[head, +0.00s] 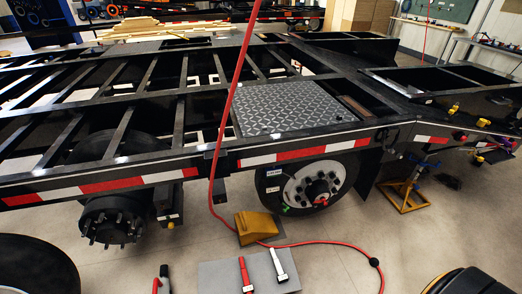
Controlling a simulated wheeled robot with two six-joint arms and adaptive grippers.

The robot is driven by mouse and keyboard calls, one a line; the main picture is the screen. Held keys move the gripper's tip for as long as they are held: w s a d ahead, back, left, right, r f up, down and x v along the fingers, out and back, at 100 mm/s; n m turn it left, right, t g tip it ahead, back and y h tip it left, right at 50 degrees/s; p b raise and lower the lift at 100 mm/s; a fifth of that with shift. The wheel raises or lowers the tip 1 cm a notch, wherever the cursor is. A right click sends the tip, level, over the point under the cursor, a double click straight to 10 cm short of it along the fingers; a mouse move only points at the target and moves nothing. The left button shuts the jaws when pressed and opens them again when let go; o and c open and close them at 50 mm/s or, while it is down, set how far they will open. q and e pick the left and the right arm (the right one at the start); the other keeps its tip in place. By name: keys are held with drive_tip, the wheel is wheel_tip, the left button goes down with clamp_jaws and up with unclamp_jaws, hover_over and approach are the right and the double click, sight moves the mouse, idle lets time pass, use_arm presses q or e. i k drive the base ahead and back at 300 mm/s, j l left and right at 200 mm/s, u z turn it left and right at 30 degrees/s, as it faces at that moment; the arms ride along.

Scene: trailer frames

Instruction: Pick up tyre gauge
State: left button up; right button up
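Two slim hand tools lie side by side on a flat grey board (220,277) at the bottom centre of the head view. One is a red tool (246,274). The other is a white tool with a dark end (279,264). I cannot tell for sure which of them is the tyre gauge. A trailer wheel (301,186) with a black tyre and light rim stands just behind them under the frame. Neither of my grippers can be made out in this view.
A yellow wheel chock (257,228) sits between board and wheel. A red hose (226,118) hangs down across the trailer frame (130,165) and loops over the floor. A yellow stand (404,195) is at right. Red-and-black objects (161,280) are left of the board.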

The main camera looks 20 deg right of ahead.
sight(282, 277)
drive_tip(key=z, duration=1)
